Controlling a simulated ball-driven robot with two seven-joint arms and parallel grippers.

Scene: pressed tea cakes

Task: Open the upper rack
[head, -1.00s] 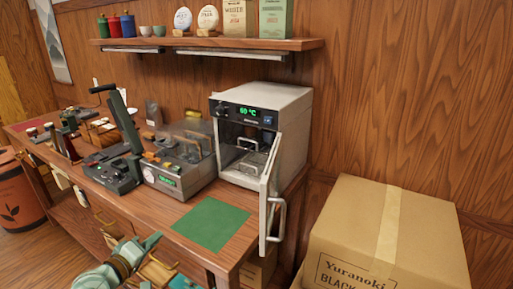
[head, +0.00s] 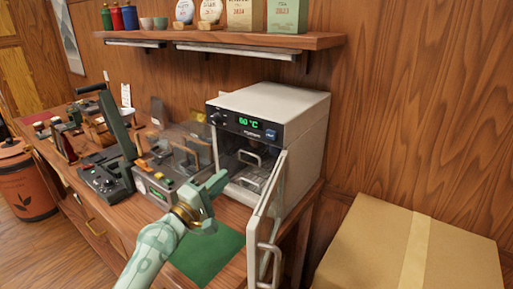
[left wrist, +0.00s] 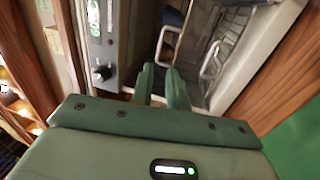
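The upper rack (head: 249,157) sits inside the oven (head: 265,115), with its wire handle showing behind the open glass door. Its handle also shows in the left wrist view (left wrist: 163,46). A lower rack (left wrist: 209,60) with a similar handle lies beyond it there. The oven door (head: 266,215) is swung open toward the front. My left gripper (head: 220,183) is over the counter in front of the oven, left of the door. In the left wrist view its fingers (left wrist: 160,78) point toward the rack handles with a narrow empty gap between them. My right gripper is out of view.
A green mat (head: 208,258) lies under my left arm. A clear-lidded machine (head: 170,160) stands close left of the oven. A large cardboard box (head: 410,245) is at the right. A wall shelf (head: 225,42) hangs above.

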